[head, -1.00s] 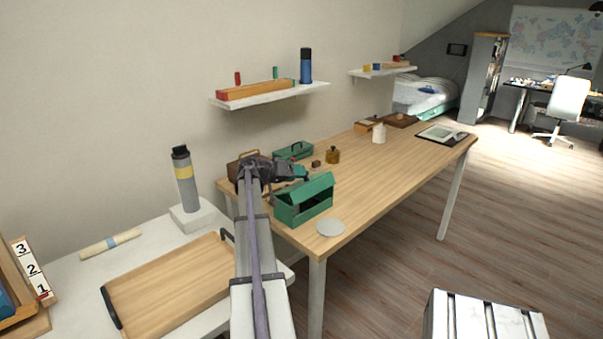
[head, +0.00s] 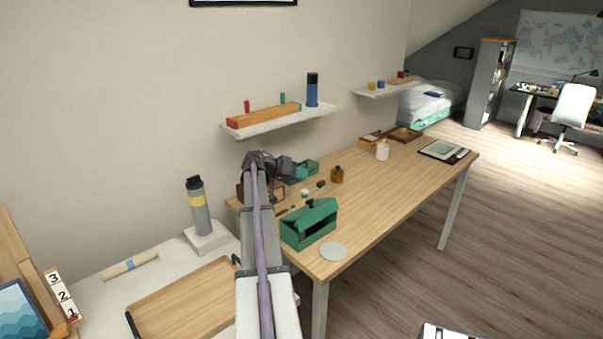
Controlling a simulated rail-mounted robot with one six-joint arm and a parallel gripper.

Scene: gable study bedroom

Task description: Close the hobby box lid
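A green box (head: 309,226) stands at the near end of the wooden table, with a sloped green lid and a dark gap showing under it. A second green box (head: 303,171) with a handle stands farther back, partly hidden by my arm. I cannot tell for sure which is the hobby box. My gripper (head: 287,168) is dark and appears raised above the table's back edge, up and left of the near green box and apart from it. Its fingers are too small and overlapped to tell whether they are open.
A grey disc (head: 333,252) lies in front of the near box. A wall shelf (head: 280,121) hangs above.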

